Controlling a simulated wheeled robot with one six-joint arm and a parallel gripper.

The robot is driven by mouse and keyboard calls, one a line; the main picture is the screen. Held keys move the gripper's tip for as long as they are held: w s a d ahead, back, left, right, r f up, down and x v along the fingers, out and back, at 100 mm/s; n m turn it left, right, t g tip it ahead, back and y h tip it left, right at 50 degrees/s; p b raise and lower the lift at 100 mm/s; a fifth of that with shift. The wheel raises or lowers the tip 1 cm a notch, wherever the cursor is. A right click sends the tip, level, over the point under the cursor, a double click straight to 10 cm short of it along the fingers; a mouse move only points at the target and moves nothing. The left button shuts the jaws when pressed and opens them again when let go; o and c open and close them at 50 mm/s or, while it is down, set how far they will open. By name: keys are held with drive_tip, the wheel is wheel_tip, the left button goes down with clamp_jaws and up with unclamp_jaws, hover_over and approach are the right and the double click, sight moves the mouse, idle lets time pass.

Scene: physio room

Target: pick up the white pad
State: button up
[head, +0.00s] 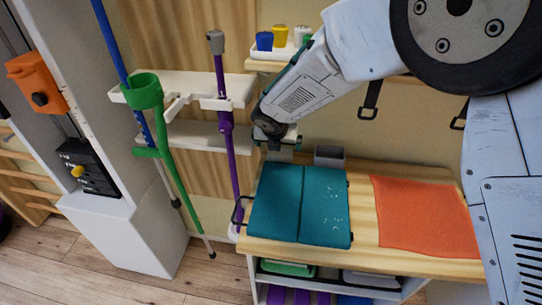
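I cannot make out a white pad for certain in the head view. My arm reaches in from the upper right and down to the left. My gripper (279,152) is at its end, above the far left edge of the teal folded pad (300,205). The gripper is small and partly hidden by my own wrist, so I cannot tell whether its fingers are open or hold anything. The teal pad lies on the wooden bench top (361,222).
An orange cloth (424,214) lies on the bench's right side. A small grey box (329,157) stands behind the teal pad. A green crutch (173,178) and purple cane (229,140) stand in the rack at left. A wall shelf holds blue (264,41) and yellow (280,37) cups.

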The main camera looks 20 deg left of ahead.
sight(280, 153)
drive_tip(key=x, duration=0.7)
drive_tip(key=shift+w+d+f, duration=0.1)
drive_tip(key=shift+w, duration=0.1)
drive_tip(key=shift+c, duration=0.3)
drive_tip(key=c, duration=1)
drive_tip(key=shift+r, duration=0.8)
wheel_tip(280, 153, up, 2)
drive_tip(key=shift+s+d+r, duration=0.1)
drive_tip(key=shift+s+r, duration=0.05)
drive_tip(key=shift+s, duration=0.05)
drive_tip(key=s+d, duration=0.3)
drive_tip(key=s, duration=0.1)
drive_tip(key=s+d, duration=0.3)
drive_tip(key=s, duration=0.1)
drive_tip(key=s+d+r, duration=0.1)
drive_tip(key=s+d, duration=0.1)
drive_tip(key=s, duration=0.3)
drive_tip(key=shift+d, duration=0.4)
